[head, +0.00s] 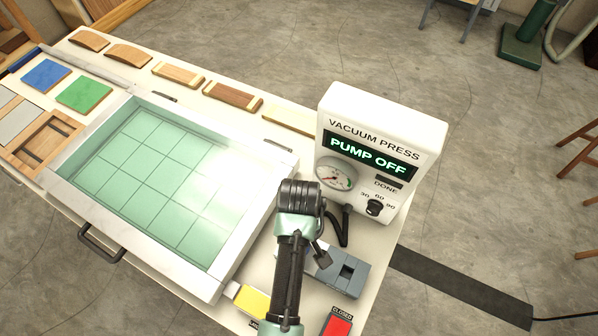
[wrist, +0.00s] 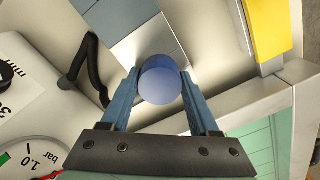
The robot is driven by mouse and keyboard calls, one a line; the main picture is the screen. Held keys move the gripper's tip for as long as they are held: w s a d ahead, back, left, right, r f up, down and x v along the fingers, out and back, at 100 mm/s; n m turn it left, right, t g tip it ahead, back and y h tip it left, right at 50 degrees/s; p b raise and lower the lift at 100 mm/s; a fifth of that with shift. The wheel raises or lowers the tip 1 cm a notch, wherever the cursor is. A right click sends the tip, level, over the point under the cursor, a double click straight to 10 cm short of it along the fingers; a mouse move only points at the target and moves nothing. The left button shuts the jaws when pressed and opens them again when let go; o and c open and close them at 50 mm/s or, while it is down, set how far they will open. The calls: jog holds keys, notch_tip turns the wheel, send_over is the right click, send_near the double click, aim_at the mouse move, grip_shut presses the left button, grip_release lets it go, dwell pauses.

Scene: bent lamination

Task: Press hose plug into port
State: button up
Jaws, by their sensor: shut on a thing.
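My gripper (wrist: 163,88) is shut on a smooth, rounded blue piece (wrist: 164,78), which looks like the hose plug. Its far end is hidden by its own round top. In the head view my gripper (head: 318,258) is over the table, just in front of the vacuum press, and the arm hides what it holds. A black hose (wrist: 86,66) bends down beside the left finger, and it shows in the head view (head: 342,230) by the press. A grey block (head: 350,280) with a dark square recess lies beside the gripper. I cannot make out the port for certain.
The white vacuum press (head: 395,130) reads "PUMP OFF" and stands close behind the gripper. The green gridded bed in a white frame (head: 238,246) lies to the left. A red pad (head: 338,325) marked "CLOSED" and a yellow pad (head: 252,300) are near the front edge.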

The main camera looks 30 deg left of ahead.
jog(key=o, duration=1.5)
jog(key=shift+r, duration=0.15)
notch_tip(320, 180, up, 13)
jog(key=p, duration=0.4)
